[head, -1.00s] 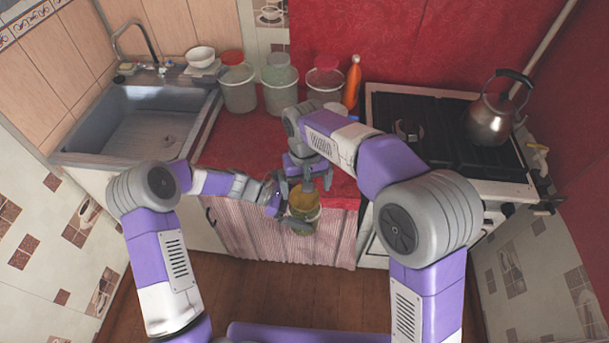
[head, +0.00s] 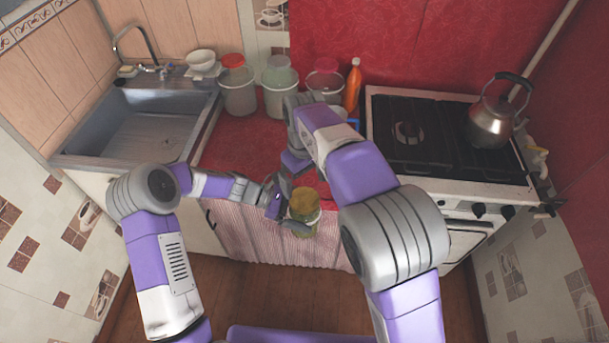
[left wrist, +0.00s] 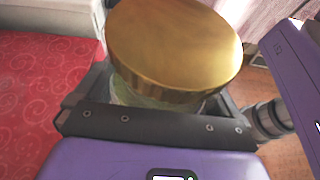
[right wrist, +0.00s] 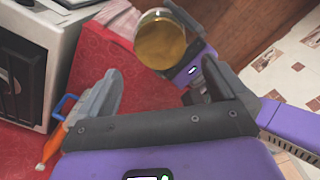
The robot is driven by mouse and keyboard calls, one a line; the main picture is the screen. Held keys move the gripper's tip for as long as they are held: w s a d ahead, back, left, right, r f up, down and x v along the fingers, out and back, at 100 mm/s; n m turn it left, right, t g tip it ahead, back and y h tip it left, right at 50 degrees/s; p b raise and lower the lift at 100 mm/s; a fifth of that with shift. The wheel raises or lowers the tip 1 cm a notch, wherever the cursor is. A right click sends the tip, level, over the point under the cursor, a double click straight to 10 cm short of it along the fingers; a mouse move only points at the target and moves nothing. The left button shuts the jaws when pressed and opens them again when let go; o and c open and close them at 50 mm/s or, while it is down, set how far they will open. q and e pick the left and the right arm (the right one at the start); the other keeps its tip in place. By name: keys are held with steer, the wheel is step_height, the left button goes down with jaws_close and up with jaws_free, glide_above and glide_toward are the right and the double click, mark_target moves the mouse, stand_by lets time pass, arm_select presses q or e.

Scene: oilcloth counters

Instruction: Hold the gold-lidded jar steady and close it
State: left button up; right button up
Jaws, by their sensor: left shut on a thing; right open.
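The gold-lidded jar (head: 305,212) is upright in front of the counter's front edge, held off the counter. Its gold lid (left wrist: 172,45) sits on the glass body and looks level in the left wrist view; whether it is fully tight cannot be told. My left gripper (head: 290,222) is shut around the jar's body below the lid. The lid also shows from above in the right wrist view (right wrist: 160,42). My right gripper (right wrist: 170,92) is open and empty, above the red counter and apart from the jar.
The red oilcloth counter (head: 240,150) has several lidded containers along its back, and an orange bottle (head: 352,84). A blue-handled thing (head: 354,125) is partly hidden by my right arm. The sink (head: 140,125) is left; the stove with a kettle (head: 490,122) is right.

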mark_target(304, 198)
step_height(304, 198, down, 8)
steer(key=shift+r, duration=0.2)
steer(key=shift+c, duration=0.2)
steer(key=c, duration=0.9)
steer(key=shift+m, duration=1.7)
steer(key=shift+c, duration=0.2)
steer(key=o, duration=1)
steer(key=shift+r, duration=2.3)
